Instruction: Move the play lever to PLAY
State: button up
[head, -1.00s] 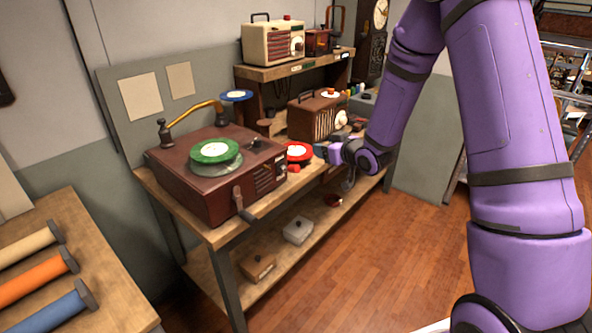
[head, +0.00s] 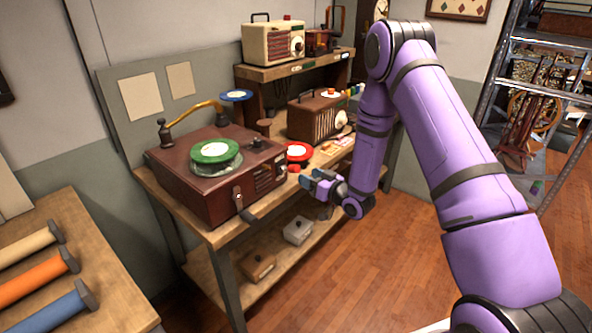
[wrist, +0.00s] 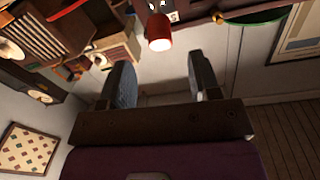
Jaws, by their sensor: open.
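The brown record player (head: 185,177) stands on the workbench with a green record (head: 214,151) on top. A red knob (head: 293,168), which looks like the end of the play lever, sticks out by the player's front right corner. In the wrist view the red knob (wrist: 159,38) lies beyond the fingertips, between their lines, near a small white-lettered label. My gripper (head: 307,181) is just right of the knob in the head view, apart from it. Its two fingers (wrist: 162,78) are spread and empty in the wrist view. The lever's PLAY marking cannot be read.
A crank (head: 246,208) sticks out of the player's front. A red record (head: 298,152) lies behind the knob. A brown radio (head: 315,118) stands farther back on the workbench (head: 210,235). The floor in front is clear.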

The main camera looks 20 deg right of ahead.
aim_at(298, 170)
jog(key=x, duration=0.6)
jog(key=shift+w+a, duration=0.15)
jog(key=shift+w, duration=0.15)
jog(key=shift+c, duration=0.5)
grip_shut()
